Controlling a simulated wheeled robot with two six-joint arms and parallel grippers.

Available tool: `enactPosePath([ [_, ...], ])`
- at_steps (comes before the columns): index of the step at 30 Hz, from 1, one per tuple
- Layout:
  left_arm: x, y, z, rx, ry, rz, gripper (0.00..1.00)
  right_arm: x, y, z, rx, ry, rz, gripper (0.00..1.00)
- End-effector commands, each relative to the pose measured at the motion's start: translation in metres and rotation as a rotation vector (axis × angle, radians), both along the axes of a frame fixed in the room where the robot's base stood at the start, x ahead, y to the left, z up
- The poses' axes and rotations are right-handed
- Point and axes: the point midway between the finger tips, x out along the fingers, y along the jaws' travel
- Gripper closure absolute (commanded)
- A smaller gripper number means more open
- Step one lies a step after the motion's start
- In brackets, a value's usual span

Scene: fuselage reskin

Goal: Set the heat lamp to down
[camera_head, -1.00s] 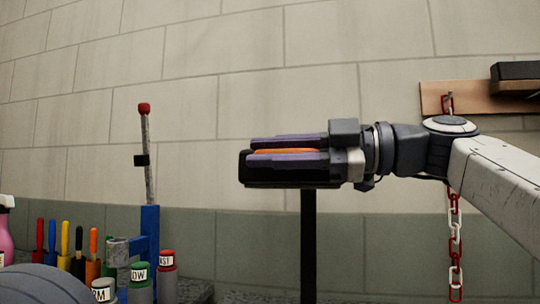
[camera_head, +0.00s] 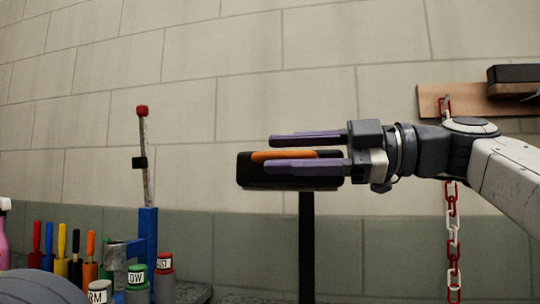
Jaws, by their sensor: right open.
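The heat lamp (camera_head: 258,178) is a black box-shaped head with an orange part (camera_head: 285,155) on it, on top of a black vertical post (camera_head: 306,245). My right gripper (camera_head: 268,153) comes in from the right in front of the lamp head. Its two purple fingers are spread apart, one above and one below the orange part, and hide some of the head. I cannot tell whether the fingers touch the lamp. My left gripper is not in view.
A blue stand (camera_head: 148,235) with a red-tipped rod is at the left. Around it stand several colored-handled tools (camera_head: 62,245) and labelled bottles (camera_head: 137,280). A red-and-white chain (camera_head: 453,240) hangs at the right from a wooden board (camera_head: 440,100).

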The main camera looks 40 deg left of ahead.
Motion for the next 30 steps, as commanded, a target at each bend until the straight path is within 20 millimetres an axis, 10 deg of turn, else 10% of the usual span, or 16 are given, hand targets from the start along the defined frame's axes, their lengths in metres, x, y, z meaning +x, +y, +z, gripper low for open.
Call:
enactPosePath([
  [12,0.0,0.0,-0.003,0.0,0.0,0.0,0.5,0.031,-0.064,0.001,-0.001,0.0,-0.001,0.53],
  [30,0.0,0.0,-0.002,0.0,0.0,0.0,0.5,0.032,-0.069,0.002,0.0,0.0,0.001,0.53],
])
